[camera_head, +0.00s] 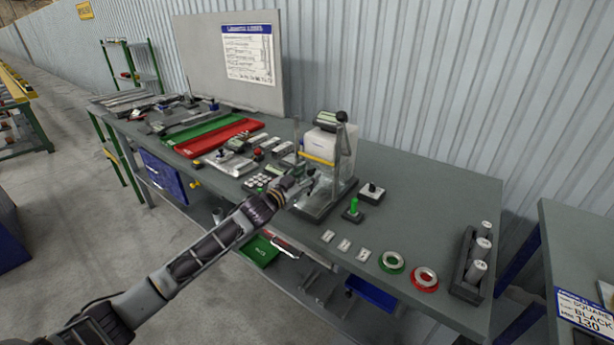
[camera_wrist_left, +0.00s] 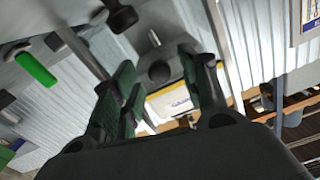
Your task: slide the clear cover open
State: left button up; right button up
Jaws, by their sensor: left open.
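A small bench machine (camera_head: 333,140) with a white body and a yellow strip stands on the grey table. Its clear cover (camera_head: 338,183) shows faintly below the yellow strip, above a dark base. My left gripper (camera_head: 303,186) is at the machine's front left, close to the cover; whether it touches cannot be told. In the left wrist view my left gripper (camera_wrist_left: 165,84) is open, with a dark round knob (camera_wrist_left: 159,72) seen between its fingers and nothing gripped. The cover's edges are hard to make out there. My right gripper is not in view.
A green push button (camera_head: 353,207) and a small lever box (camera_head: 371,193) stand right of the machine. Green and red rings (camera_head: 425,278) and a rack of cylinders (camera_head: 472,262) lie farther right. Small parts crowd the table to the left. The back right tabletop is clear.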

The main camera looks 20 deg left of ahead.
pick_arm(q)
jog(key=shift+w, duration=0.1)
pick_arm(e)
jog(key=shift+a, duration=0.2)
pick_arm(q)
jog(key=shift+c, duration=0.4)
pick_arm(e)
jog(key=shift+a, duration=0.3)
pick_arm(q)
grip_shut()
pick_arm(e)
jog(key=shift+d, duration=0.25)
pick_arm(q)
jog(key=shift+r, duration=0.1)
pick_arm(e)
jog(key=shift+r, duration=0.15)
